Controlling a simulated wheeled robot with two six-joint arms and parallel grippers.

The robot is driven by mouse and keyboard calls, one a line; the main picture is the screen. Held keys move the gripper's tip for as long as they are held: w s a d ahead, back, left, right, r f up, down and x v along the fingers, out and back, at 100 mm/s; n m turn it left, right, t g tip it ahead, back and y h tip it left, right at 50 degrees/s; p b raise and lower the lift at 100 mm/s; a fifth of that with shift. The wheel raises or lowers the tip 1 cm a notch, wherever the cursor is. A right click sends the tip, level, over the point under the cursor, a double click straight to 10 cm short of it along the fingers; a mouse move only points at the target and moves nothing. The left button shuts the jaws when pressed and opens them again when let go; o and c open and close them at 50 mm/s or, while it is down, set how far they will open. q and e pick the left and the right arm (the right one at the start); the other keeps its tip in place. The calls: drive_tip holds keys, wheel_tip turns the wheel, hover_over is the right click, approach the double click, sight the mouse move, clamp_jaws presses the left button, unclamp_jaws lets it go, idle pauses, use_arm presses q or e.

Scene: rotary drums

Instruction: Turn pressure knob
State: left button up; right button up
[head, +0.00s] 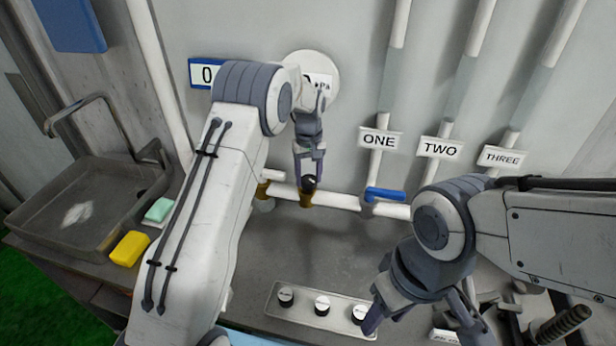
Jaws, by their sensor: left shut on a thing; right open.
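A small dark knob (310,185) sits on a brass fitting (306,200) of the white horizontal pipe along the back wall. My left gripper (309,178) points down at this knob and is shut on it; its fingers hide part of the knob. A round white pressure gauge (325,66) marked "Pa" is on the wall behind my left arm, which covers most of its face. My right gripper (420,320) is open at the lower right, apart from the pipe, with its finger near the knob panel.
A panel (308,312) with three black-and-white knobs lies on the counter. A sink (75,205), yellow sponge (130,249) and green sponge (159,210) are left.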

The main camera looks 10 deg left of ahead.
sight(309, 178)
use_arm(q)
drive_tip(key=shift+r+m, duration=0.1)
drive_tip(key=shift+m, duration=1.9)
drive_tip(key=o, duration=1.4)
wheel_tip(309, 178, up, 10)
drive_tip(key=b, duration=0.2)
drive_tip(key=shift+r+b, duration=0.2)
drive_tip(key=shift+b, duration=0.2)
